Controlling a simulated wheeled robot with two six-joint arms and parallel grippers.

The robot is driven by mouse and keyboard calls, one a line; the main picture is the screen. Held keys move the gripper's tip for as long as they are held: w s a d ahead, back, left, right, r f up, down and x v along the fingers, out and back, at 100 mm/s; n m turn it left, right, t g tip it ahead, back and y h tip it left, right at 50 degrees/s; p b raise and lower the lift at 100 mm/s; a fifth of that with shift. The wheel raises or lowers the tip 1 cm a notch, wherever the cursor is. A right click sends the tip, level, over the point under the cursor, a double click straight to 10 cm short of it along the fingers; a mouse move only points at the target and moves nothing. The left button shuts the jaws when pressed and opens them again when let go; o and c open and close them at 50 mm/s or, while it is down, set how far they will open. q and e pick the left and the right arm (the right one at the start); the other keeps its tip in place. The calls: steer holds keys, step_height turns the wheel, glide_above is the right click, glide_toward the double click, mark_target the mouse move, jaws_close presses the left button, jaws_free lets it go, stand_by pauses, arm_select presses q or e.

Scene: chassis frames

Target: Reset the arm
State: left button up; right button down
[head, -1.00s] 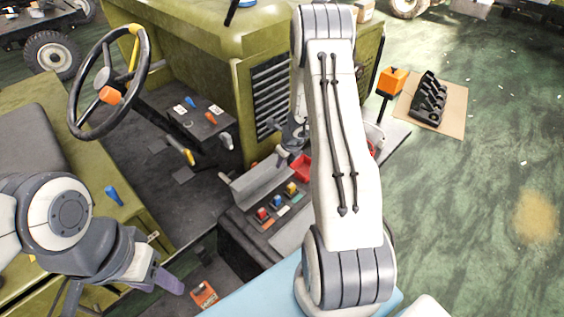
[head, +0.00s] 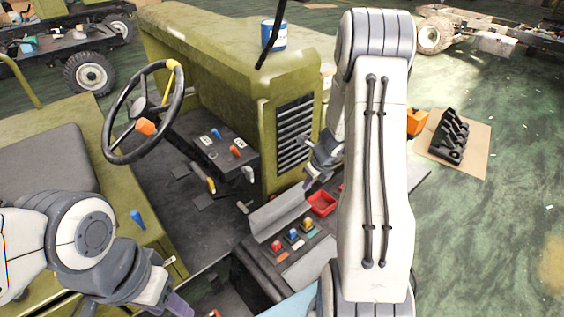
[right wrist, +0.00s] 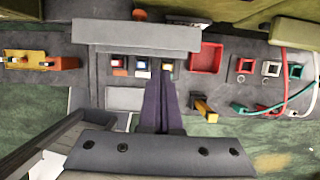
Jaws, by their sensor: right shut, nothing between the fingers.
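My right arm (head: 378,190) rises through the right-middle of the head view and bends down behind itself. My right gripper (head: 311,184) is small and partly hidden there, above the dark panel beside the tractor. In the right wrist view its purple fingers (right wrist: 160,98) are together and empty, over the panel below a row of coloured switches (right wrist: 142,66). My left arm (head: 85,240) comes in at the lower left. My left gripper (head: 178,304) is cut by the bottom edge, so its opening cannot be told.
The green tractor (head: 220,50) with its steering wheel (head: 143,112) stands behind. A red tray (head: 321,203) sits on the panel. A black part (head: 450,137) lies on cardboard (head: 474,160) on the floor at right. The green floor (head: 500,240) is clear at lower right.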

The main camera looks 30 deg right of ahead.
steer(key=shift+a, duration=0.1)
steer(key=s+a+r+n+g+y+b, duration=0.1)
steer(key=s+a+r+n+b, duration=0.1)
steer(key=a+n, duration=0.6)
steer(key=s+a+r+n+y+b, duration=0.1)
steer(key=a+r+n+b, duration=0.3)
steer(key=a, duration=0.6)
steer(key=s+a+f+n+g+y+b, duration=0.1)
steer(key=s+a+n, duration=0.1)
steer(key=a+n, duration=0.65)
steer(key=s+a+n+g+h+b, duration=0.1)
steer(key=s+a+n+b, duration=0.1)
steer(key=s+n, duration=0.7)
steer(key=s+a+n+h+b, duration=0.1)
steer(key=s+a+n+b, duration=0.2)
steer(key=s+n, duration=0.7)
steer(key=shift+a+r+n+g+h, duration=0.3)
steer(key=shift+a+n+g, duration=0.1)
steer(key=shift+n, duration=0.55)
